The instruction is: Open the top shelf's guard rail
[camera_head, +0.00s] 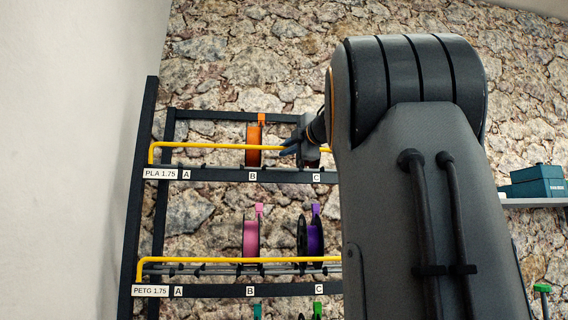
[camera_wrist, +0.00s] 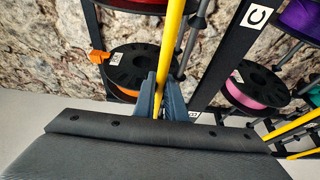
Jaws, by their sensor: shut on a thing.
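The top shelf's guard rail (camera_head: 200,145) is a yellow bar across the front of the upper shelf, above the label PLA 1.75. Its left end bends down toward the shelf's front beam (camera_head: 220,174). My gripper (camera_head: 286,149) is at the rail, right of the orange spool (camera_head: 253,146). In the wrist view the blue-grey fingers (camera_wrist: 160,98) are shut on the yellow rail (camera_wrist: 172,45), one on each side. The black spool with orange filament (camera_wrist: 131,68) is just behind the fingers. My arm hides the rail's right end in the head view.
The lower shelf has its own yellow rail (camera_head: 220,260), with a pink spool (camera_head: 250,238) and a purple spool (camera_head: 314,236) behind it. A dark rack post (camera_head: 141,190) stands at the left. Teal boxes (camera_head: 538,182) sit on a grey shelf at the right.

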